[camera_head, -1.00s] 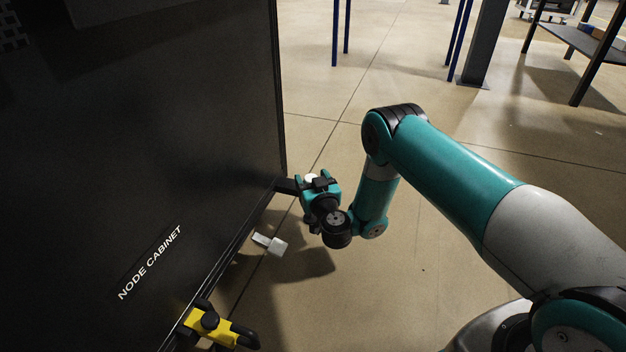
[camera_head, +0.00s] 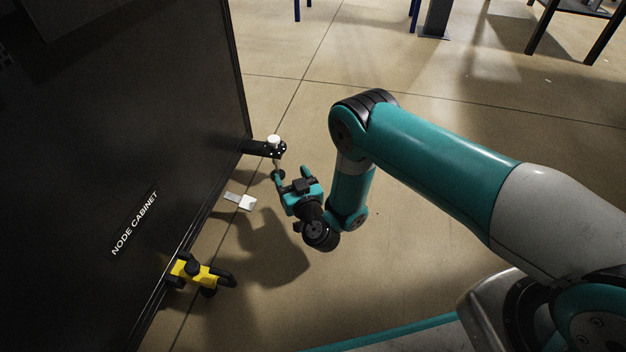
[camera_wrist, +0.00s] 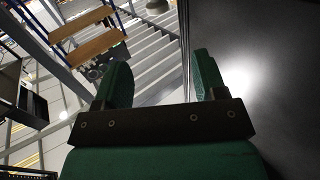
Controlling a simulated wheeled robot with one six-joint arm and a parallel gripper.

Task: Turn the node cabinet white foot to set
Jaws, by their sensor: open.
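The node cabinet (camera_head: 120,130) is a large black box filling the left of the head view, with its name on its side. A dark bracket (camera_head: 258,147) sticks out from its far lower corner and carries the white foot (camera_head: 273,140), a small white-topped knob with a stem below. My gripper (camera_head: 292,174) is just this side of the foot and to its right, apart from it. Its two green fingers are spread with nothing between them, as the wrist view (camera_wrist: 163,82) also shows. I cannot make out the foot in the wrist view.
A yellow and black fitting (camera_head: 203,272) sticks out at the cabinet's near lower edge. A small pale block (camera_head: 241,201) sits low beside the cabinet, between fitting and bracket. The concrete floor (camera_head: 420,190) to the right is clear; dark table legs (camera_head: 541,27) stand far back.

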